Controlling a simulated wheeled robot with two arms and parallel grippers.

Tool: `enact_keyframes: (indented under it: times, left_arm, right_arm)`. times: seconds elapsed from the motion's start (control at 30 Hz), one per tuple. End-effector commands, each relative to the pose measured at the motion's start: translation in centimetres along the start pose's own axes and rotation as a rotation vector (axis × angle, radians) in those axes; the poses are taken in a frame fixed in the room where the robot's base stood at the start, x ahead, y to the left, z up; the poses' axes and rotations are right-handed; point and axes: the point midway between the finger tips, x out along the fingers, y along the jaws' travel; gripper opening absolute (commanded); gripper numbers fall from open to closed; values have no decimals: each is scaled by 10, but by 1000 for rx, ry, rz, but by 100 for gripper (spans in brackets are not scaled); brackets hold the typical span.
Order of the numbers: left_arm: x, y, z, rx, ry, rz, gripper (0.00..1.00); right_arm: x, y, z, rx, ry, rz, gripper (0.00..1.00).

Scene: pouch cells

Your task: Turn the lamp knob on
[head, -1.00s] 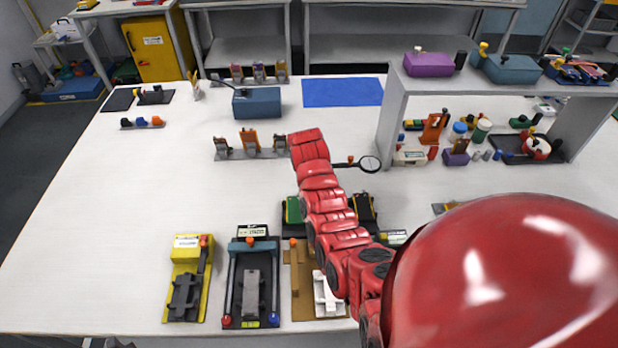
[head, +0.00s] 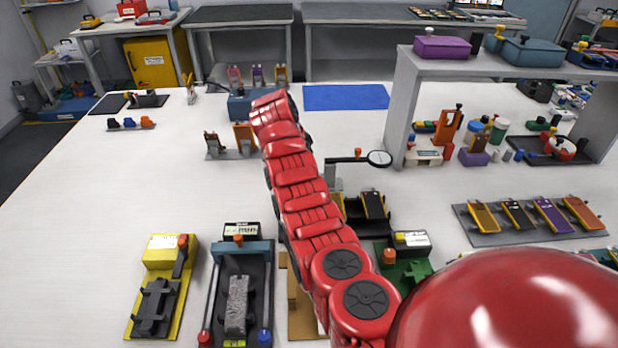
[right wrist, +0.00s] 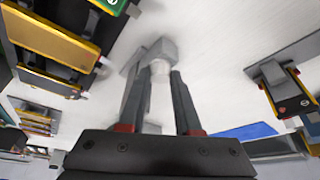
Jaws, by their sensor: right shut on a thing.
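A lamp-like stand with a round magnifier head (head: 379,158), a dark arm and a small orange knob (head: 357,153) stands right of my right arm in the head view. Part of its grey base is hidden by the arm. My right gripper (right wrist: 159,78) shows in the right wrist view, its two dark fingers closed on a pale round piece (right wrist: 160,69) beside a grey block (right wrist: 160,50). I cannot tell whether this piece is the lamp knob. In the head view my arm hides the right gripper. My left gripper is not in view.
A yellow device (head: 172,250) and a dark fixture with blue rails (head: 242,247) stand at the front. A grey shelf (head: 403,110) stands at the right, with a rack of coloured clips (head: 478,238) before it.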

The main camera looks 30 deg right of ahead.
Motion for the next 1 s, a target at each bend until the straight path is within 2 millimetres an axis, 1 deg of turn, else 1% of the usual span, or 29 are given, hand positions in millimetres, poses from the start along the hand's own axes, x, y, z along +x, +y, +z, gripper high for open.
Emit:
enact_keyframes:
  times: [0.03,0.1,0.4,1.0]
  left_arm:
    - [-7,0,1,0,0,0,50]
    - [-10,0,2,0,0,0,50]
    - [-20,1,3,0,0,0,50]
    - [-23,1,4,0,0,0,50]
  right_arm:
    - [3,0,2,14,-2,8,0]
    - [2,0,2,34,-2,17,0]
    - [1,-1,1,95,0,41,0]
    - [1,0,1,119,-1,54,0]
